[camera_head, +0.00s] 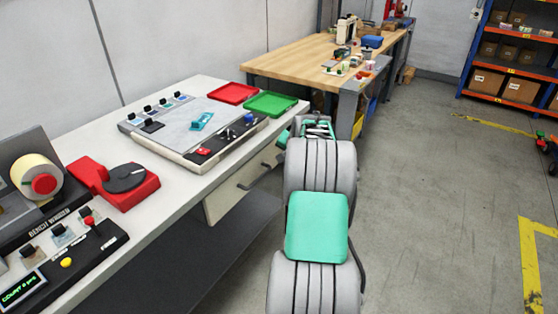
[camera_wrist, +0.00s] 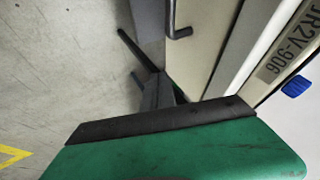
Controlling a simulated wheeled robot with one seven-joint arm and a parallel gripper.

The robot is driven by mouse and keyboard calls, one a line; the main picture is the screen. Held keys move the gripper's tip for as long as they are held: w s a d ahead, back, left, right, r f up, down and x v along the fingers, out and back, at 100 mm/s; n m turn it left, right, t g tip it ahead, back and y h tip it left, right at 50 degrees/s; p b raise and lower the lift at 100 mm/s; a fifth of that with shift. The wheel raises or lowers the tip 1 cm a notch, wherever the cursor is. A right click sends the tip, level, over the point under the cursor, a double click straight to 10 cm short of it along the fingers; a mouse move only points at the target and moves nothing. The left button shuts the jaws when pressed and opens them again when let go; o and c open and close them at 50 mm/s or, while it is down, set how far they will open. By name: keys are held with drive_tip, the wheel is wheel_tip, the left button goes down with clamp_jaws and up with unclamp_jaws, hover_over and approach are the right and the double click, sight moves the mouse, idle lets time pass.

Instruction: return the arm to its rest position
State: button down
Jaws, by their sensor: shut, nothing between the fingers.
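My arm (camera_head: 318,228), grey with teal covers, stretches forward from the bottom of the head view, along the aisle side of the bench. Its far end is near the bench's front edge, and the arm's own links largely hide my gripper there. In the wrist view, the green and black housing fills the bottom, and the dark fingers of my gripper (camera_wrist: 160,92) show beyond it. The gripper is shut and empty. It points past a bench drawer front with a dark handle (camera_wrist: 179,32), over the grey floor.
The white bench (camera_head: 180,205) carries a rewinder (camera_head: 40,180), a red device (camera_head: 120,185), a control panel, a red tray (camera_head: 233,93) and a green tray (camera_head: 271,104). A wooden table (camera_head: 300,58) stands beyond. Open floor (camera_head: 430,200) lies right; shelves (camera_head: 510,60) stand at the back.

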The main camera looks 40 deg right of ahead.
drive_tip(key=s+a+r+n+y+p, duration=0.15)
drive_tip(key=a+r, duration=0.25)
drive_tip(key=a, duration=0.6)
drive_tip(key=s+a+r+n+g+p, duration=0.1)
drive_tip(key=s+a+r+n, duration=0.2)
drive_tip(key=a, duration=0.7)
drive_tip(key=s+a+r+n+y+p, duration=0.1)
drive_tip(key=a+r+n+p, duration=0.15)
drive_tip(key=a+r, duration=0.55)
drive_tip(key=s+a+f+n+g+p, duration=0.2)
drive_tip(key=s+a+n, duration=0.5)
drive_tip(key=s+a, duration=0.9)
drive_tip(key=shift+s+a+f+g, duration=0.25)
drive_tip(key=shift+a+f+g, duration=0.05)
drive_tip(key=shift+a+f, duration=0.5)
drive_tip(key=shift+r+y, duration=0.1)
drive_tip(key=shift+y, duration=0.15)
